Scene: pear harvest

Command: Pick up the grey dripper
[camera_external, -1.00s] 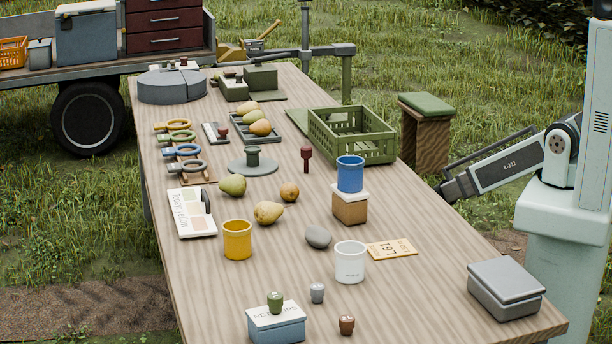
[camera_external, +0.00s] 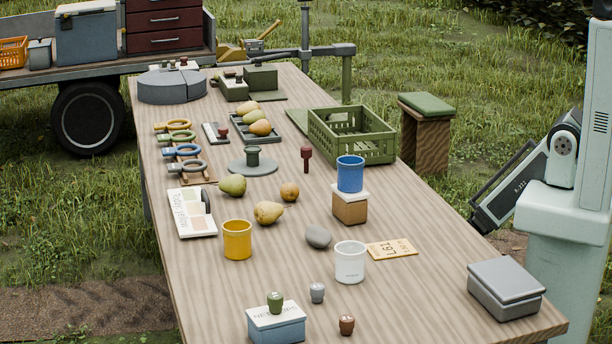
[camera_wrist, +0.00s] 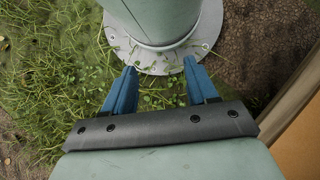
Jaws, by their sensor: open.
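The grey dripper (camera_external: 317,292) is a small grey cup-like piece near the front of the table in the external view. It stands upright with clear wood around it, between a green one (camera_external: 275,301) on a blue box (camera_external: 277,324) and a brown one (camera_external: 347,325). My gripper (camera_wrist: 159,68) has blue fingers spread apart with nothing between them. In the wrist view it points down at grass and my base, away from the dripper. My gripper does not show in the external view, and the dripper does not show in the wrist view.
A white cup (camera_external: 350,264), a grey stone (camera_external: 318,237) and a yellow cup (camera_external: 237,240) stand behind the dripper. A grey lidded box (camera_external: 505,290) is at the right front. A blue cup (camera_external: 350,175) stands on a block.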

